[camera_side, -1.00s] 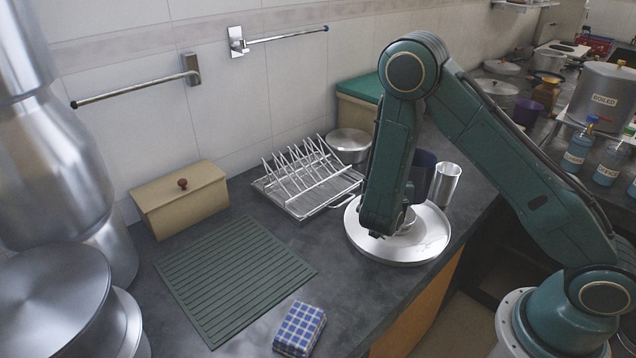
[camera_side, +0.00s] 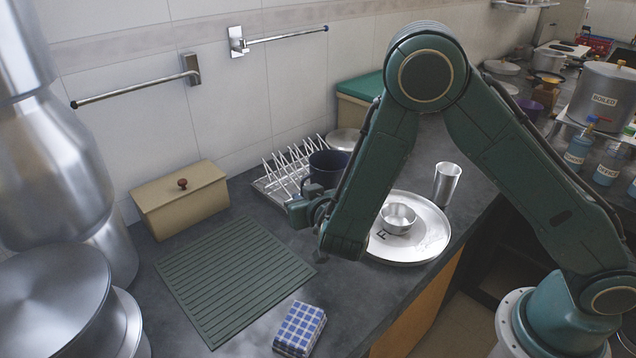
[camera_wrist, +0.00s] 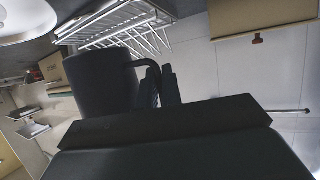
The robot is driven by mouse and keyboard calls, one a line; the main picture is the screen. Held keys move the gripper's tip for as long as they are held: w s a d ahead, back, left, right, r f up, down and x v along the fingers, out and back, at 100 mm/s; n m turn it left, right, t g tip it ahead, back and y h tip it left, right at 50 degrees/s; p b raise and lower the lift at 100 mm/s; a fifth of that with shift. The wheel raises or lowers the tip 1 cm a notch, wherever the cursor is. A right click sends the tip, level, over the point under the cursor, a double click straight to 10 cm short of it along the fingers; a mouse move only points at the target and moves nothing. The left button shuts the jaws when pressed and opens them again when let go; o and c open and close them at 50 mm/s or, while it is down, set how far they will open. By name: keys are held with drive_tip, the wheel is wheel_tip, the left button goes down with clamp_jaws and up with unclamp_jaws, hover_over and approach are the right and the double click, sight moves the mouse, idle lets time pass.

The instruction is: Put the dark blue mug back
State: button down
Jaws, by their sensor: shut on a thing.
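The dark blue mug (camera_side: 327,166) is held in the air in front of the wire dish rack (camera_side: 286,170). My gripper (camera_side: 308,203) is at its near side, and my arm hides part of it. In the wrist view the mug (camera_wrist: 100,82) looks nearly black, and my gripper (camera_wrist: 160,85) is shut on its handle. The rack (camera_wrist: 115,22) shows behind the mug there.
A green ribbed mat (camera_side: 233,280) lies left of my gripper, with bare counter around it. A tan box with a knob (camera_side: 180,205) stands behind the mat. A blue checked cloth (camera_side: 300,328) lies near the front edge. A green-lidded box (camera_side: 360,98) stands behind the rack.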

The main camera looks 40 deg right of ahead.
drive_tip(key=s+a+r+n+y, duration=0.1)
drive_tip(key=a+r+n+y, duration=0.2)
drive_tip(key=a, duration=0.6)
drive_tip(key=s+a+r+n+y, duration=0.2)
drive_tip(key=a+r+n+y, duration=0.1)
drive_tip(key=a, duration=0.7)
drive_tip(key=s+a+r+n+y, duration=0.2)
drive_tip(key=a+r+n+y, duration=0.1)
drive_tip(key=a, duration=0.7)
wheel_tip(320, 180, up, 2)
drive_tip(key=shift+s+a+r+g+y, duration=0.2)
drive_tip(key=shift+g+y, duration=0.1)
drive_tip(key=shift+y, duration=0.6)
drive_tip(key=shift+f, duration=0.1)
wheel_tip(320, 180, down, 16)
drive_tip(key=shift+w, duration=0.1)
drive_tip(key=shift+f, duration=0.1)
drive_tip(key=shift+f, duration=1.8)
drive_tip(key=shift+f, duration=0.15)
